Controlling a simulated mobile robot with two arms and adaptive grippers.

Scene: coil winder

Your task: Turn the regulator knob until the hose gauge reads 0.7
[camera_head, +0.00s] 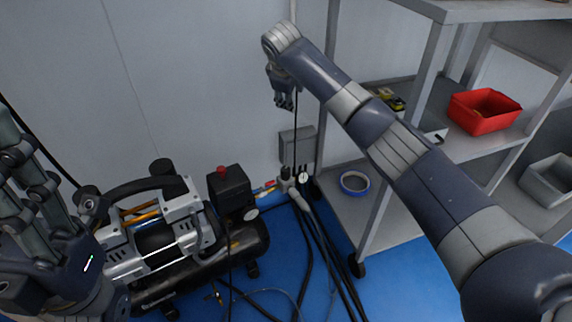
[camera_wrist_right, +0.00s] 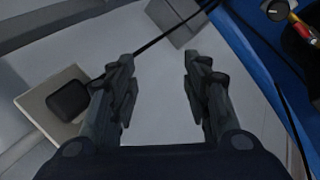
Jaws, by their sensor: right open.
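The regulator (camera_head: 286,183) sits by the wall to the right of the air compressor, with a black knob (camera_head: 286,171) on top. A small white-faced hose gauge (camera_head: 303,177) is beside it; its reading is too small to tell. A round gauge (camera_wrist_right: 277,10) shows at the top right edge of the right wrist view, partly cut off. My right gripper (camera_head: 285,101) is in front of the wall, above and apart from the regulator. Its fingers (camera_wrist_right: 158,72) are spread and empty. My left gripper (camera_head: 45,185) is at the left edge, partly cut off; its jaw opening is unclear.
The compressor (camera_head: 150,245) stands on the blue floor, with a red-topped black box (camera_head: 230,188) and another gauge (camera_head: 250,214). Dark hoses (camera_head: 318,245) run across the floor. A grey shelf (camera_head: 395,225) with a red bin (camera_head: 484,110) stands right. A grey box (camera_head: 297,146) is on the wall.

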